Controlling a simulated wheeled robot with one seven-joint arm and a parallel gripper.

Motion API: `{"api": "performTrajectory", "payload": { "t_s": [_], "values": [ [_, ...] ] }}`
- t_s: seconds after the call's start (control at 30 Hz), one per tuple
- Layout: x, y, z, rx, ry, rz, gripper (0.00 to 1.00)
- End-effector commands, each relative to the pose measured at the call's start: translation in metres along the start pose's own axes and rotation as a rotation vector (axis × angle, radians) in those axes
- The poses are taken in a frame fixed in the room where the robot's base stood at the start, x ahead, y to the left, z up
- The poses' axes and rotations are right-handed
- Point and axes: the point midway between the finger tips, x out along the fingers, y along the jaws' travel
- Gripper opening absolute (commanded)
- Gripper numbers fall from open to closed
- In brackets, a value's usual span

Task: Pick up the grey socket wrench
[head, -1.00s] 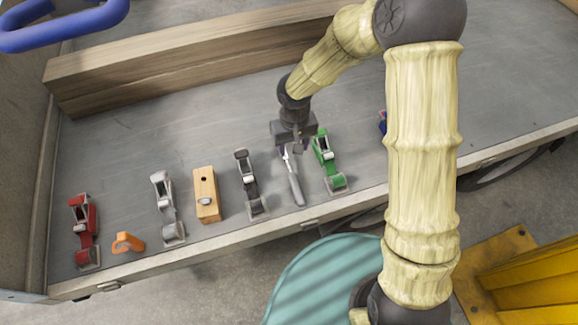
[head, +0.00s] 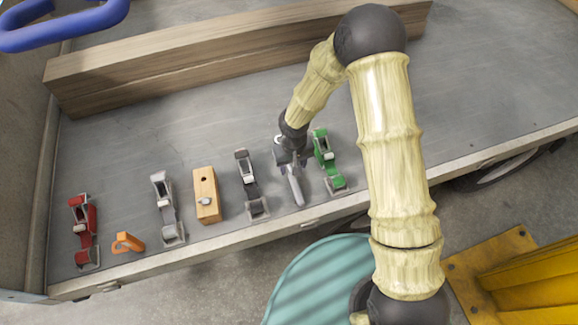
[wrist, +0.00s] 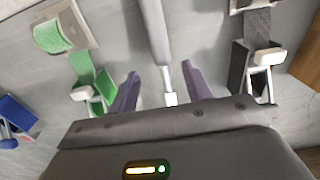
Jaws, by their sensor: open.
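The grey socket wrench (head: 295,188) lies on the grey trailer bed, between a black hand plane and a green hand plane, its handle toward the front edge. My gripper (wrist: 158,80) is open, with one finger on each side of the wrench shaft and gaps showing on both sides. In the head view my gripper (head: 291,165) is low over the far end of the wrench.
The green plane (head: 328,160) stands close to the right of my gripper and the black plane (head: 251,185) close to the left. Further left are a wooden plane (head: 206,195), a grey plane (head: 167,208), an orange tool (head: 127,243) and a red plane (head: 84,232). A wooden beam (head: 200,62) lies behind.

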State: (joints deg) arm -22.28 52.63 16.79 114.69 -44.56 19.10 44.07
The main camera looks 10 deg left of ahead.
Motion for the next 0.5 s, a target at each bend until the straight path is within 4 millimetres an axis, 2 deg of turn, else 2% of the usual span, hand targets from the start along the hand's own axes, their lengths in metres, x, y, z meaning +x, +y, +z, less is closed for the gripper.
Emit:
{"api": "performTrajectory", "payload": {
  "t_s": [0.4, 0.5],
  "values": [
    [0.047, -0.005, -0.004, 0.000, -0.003, -0.001, 0.49],
    [0.051, -0.004, -0.004, -0.001, -0.001, 0.000, 0.49]
  ]
}}
